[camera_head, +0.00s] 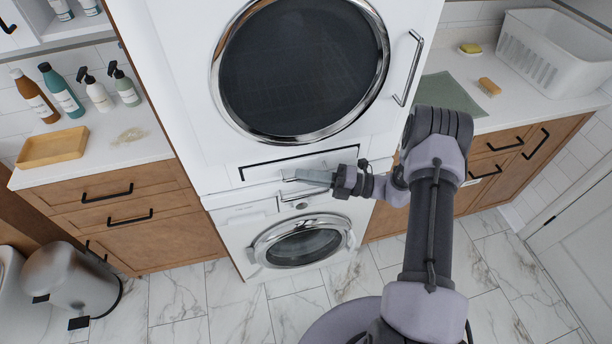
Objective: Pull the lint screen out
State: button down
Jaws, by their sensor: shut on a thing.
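The upper white machine (205,120) has a large round dark door with a chrome ring. Below that door is a wide, dark-edged slot (262,165) in its front panel. A flat pale grey piece, which looks like the lint screen (312,176), shows at the right part of the slot. My gripper (336,182) comes in from the right and is shut on this piece. The fingertips are small here and partly hide the grip. How far the screen stands out of the slot is hard to tell.
A second white machine with a round door (303,247) sits below. Left counter (150,150) holds bottles and a wooden tray (53,147). Right counter holds a white basket (553,50), green mat and brush. A metal bin (85,283) stands left. The marble floor in front is partly clear.

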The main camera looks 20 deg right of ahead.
jog(key=shift+s, duration=0.1)
dwell(0.8)
jog(key=s+p, duration=0.5)
jog(key=s, duration=1.5)
jog(key=c, duration=1.5)
grip_release()
jog(key=v, duration=1.7)
jog(key=shift+s+d+f, duration=0.1)
jog(key=shift+s+d, duration=0.1)
